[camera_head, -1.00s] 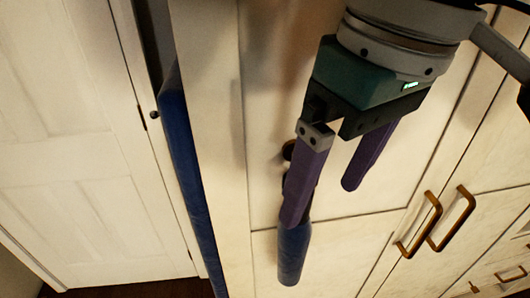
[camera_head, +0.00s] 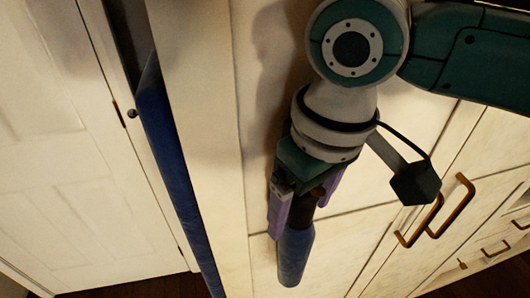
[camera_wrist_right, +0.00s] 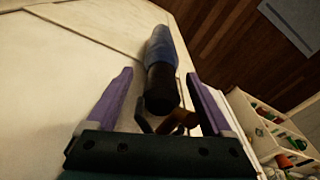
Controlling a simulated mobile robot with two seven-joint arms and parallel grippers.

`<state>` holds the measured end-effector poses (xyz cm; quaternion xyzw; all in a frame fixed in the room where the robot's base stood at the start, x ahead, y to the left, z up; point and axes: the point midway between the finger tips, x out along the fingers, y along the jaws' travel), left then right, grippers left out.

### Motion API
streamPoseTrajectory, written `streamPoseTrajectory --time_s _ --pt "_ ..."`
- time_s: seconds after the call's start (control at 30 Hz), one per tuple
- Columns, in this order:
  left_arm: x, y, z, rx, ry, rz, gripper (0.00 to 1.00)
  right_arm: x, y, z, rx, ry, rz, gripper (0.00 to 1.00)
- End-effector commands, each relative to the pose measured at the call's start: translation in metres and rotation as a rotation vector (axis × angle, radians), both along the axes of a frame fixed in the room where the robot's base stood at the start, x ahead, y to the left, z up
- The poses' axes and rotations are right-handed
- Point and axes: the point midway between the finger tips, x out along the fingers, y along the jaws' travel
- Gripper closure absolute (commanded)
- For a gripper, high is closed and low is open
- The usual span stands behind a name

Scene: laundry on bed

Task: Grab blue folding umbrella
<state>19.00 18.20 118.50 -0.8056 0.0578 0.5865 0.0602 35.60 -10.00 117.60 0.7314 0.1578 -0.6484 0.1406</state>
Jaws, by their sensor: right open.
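The blue folding umbrella (camera_head: 294,258) hangs upright against the front of the pale cabinet (camera_head: 330,262), with its dark handle end up. My right gripper (camera_head: 298,215) is open around the umbrella's upper end. In the right wrist view, the umbrella (camera_wrist_right: 162,55) runs between the two purple fingers of the right gripper (camera_wrist_right: 160,82), with its black end towards the palm. A gap shows on both sides, so the fingers are not closed on it. The hook or knob behind it is mostly hidden. My left gripper is not in view.
Bronze handles (camera_head: 452,208) stick out from the cabinet doors to the right. A long blue object (camera_head: 172,165) stands at the cabinet's left side, beside a white door (camera_head: 60,170). In the right wrist view, a white shelf unit (camera_wrist_right: 262,130) holds several small items. Wooden floor shows beyond.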

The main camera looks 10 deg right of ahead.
Motion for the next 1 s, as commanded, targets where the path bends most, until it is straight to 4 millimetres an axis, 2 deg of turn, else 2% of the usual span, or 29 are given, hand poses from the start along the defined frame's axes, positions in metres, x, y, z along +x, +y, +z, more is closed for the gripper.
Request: streamPoseTrajectory --time_s 0.2,0.9,0.97,1.0 --pt "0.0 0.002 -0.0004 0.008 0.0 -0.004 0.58 0.0003 0.0003 -0.001 0.0 -0.001 0.001 0.15" --pt "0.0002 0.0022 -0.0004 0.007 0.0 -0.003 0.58 0.0003 0.0004 -0.0004 0.002 -0.001 0.0 0.94" --pt "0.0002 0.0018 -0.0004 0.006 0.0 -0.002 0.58 0.0003 0.0004 -0.0004 0.002 -0.001 0.001 1.0" --pt "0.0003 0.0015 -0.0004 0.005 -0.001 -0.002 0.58 0.0003 0.0005 -0.0004 0.002 -0.001 0.001 1.0"
